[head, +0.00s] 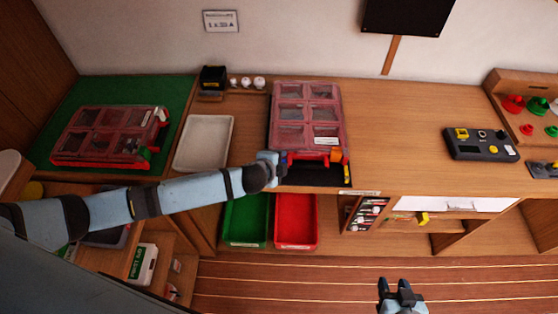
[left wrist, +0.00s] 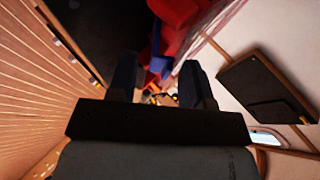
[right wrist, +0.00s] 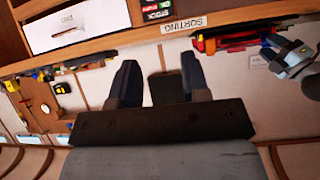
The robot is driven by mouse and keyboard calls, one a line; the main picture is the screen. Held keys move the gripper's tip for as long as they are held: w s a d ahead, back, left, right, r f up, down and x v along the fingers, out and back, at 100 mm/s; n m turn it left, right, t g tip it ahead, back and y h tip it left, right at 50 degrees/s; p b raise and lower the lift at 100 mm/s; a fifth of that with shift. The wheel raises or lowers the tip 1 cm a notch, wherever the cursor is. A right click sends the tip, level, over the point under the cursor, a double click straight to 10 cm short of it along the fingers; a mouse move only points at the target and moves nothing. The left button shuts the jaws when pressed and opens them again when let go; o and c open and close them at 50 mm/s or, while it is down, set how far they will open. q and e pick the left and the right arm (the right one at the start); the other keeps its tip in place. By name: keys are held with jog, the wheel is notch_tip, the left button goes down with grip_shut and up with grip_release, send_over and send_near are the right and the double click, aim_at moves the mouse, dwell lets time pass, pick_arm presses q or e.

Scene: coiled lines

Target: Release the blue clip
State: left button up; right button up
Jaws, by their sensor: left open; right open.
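The blue clip (left wrist: 160,66) shows in the left wrist view just beyond my left fingertips, beside red parts of the clear-lidded case (head: 306,112). My left gripper (left wrist: 160,80) is open, its fingers on either side of the line to the clip; I cannot tell whether they touch it. In the head view my left arm reaches the case's front left corner and its wrist hides most of the clip. The case has a reddish transparent lid over several compartments, with red and orange latches in front. My right gripper (head: 397,287) is open and empty, low over the floor area.
A second case (head: 108,134) lies on a green mat at the left, with a white tray (head: 204,142) between. Green (head: 246,218) and red (head: 296,219) bins sit below the counter edge. A grey device (head: 480,145) stands at the right. The counter between is clear.

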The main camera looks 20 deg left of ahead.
jog(key=shift+f, duration=0.15)
pick_arm(q)
grip_shut()
jog(key=shift+s+f+t+b, duration=0.15)
jog(key=shift+f+t+b, duration=0.15)
jog(key=shift+f+b, duration=0.45)
jog(key=shift+s+d+b, duration=0.1)
jog(key=shift+b, duration=0.6)
jog(key=shift+s+r+m+t+b, duration=0.15)
jog(key=shift+m+t+b, duration=0.15)
jog(key=shift+t+b, duration=0.25)
jog(key=shift+r, duration=0.15)
pick_arm(e)
jog(key=f, duration=0.2)
jog(key=shift+s+f+n, duration=0.2)
jog(key=shift+f+n, duration=0.1)
jog(key=shift+f, duration=0.05)
jog(key=shift+a, duration=0.1)
pick_arm(q)
grip_release()
pick_arm(e)
jog(key=shift+w, duration=0.1)
